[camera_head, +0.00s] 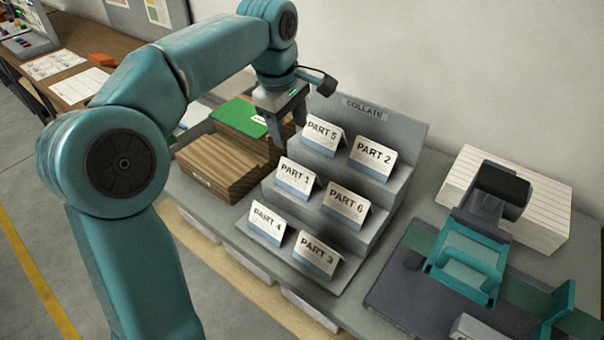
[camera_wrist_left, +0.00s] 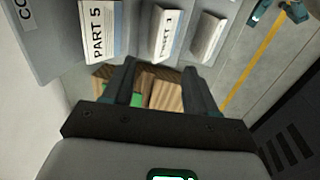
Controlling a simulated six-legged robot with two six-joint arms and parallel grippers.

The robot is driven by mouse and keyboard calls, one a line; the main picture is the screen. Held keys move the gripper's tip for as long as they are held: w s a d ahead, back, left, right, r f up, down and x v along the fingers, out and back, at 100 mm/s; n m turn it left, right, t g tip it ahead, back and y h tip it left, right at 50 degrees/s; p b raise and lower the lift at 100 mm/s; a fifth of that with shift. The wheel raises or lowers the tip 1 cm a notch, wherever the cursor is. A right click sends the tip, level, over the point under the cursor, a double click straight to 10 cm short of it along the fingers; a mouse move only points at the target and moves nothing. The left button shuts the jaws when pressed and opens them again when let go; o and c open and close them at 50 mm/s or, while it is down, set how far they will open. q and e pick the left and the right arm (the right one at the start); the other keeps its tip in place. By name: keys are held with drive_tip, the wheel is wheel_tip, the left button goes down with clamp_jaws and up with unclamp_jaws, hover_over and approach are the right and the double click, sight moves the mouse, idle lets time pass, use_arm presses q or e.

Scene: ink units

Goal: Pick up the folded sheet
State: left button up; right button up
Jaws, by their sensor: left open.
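Several folded white sheets with blue lower bands stand like tents on the grey stepped COLLATE rack (camera_head: 372,222). They are the PART 5 sheet (camera_head: 322,136), PART 2 sheet (camera_head: 372,158), PART 1 sheet (camera_head: 296,178), PART 6 sheet (camera_head: 345,205), PART 4 sheet (camera_head: 267,223) and PART 3 sheet (camera_head: 317,255). My left gripper (camera_head: 289,130) is open and empty, pointing down just left of the PART 5 sheet, apart from it. In the left wrist view the PART 5 sheet (camera_wrist_left: 101,32) and PART 1 sheet (camera_wrist_left: 164,35) stand beyond the open fingers (camera_wrist_left: 158,72). My right gripper is not seen.
A wooden box (camera_head: 220,165) with a green item (camera_head: 238,118) on it stands left of the rack. A teal and black device (camera_head: 468,262) and a white paper stack (camera_head: 545,215) are at the right. A wall stands close behind the rack.

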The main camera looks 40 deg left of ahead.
use_arm(q)
hover_over(296, 167)
drive_tip(key=s, duration=0.1)
drive_tip(key=f, duration=0.7)
drive_tip(key=shift+d+f+b, duration=0.2)
drive_tip(key=shift+f+b, duration=0.05)
drive_tip(key=shift+b, duration=0.05)
drive_tip(key=shift+s+f, duration=0.1)
drive_tip(key=shift+f, duration=0.35)
drive_tip(key=f, duration=0.3)
drive_tip(key=w+f, duration=0.1)
drive_tip(key=shift+w+a+f, duration=0.1)
drive_tip(key=shift+a+f, duration=0.2)
drive_tip(key=shift+f, duration=0.1)
drive_tip(key=c, duration=1)
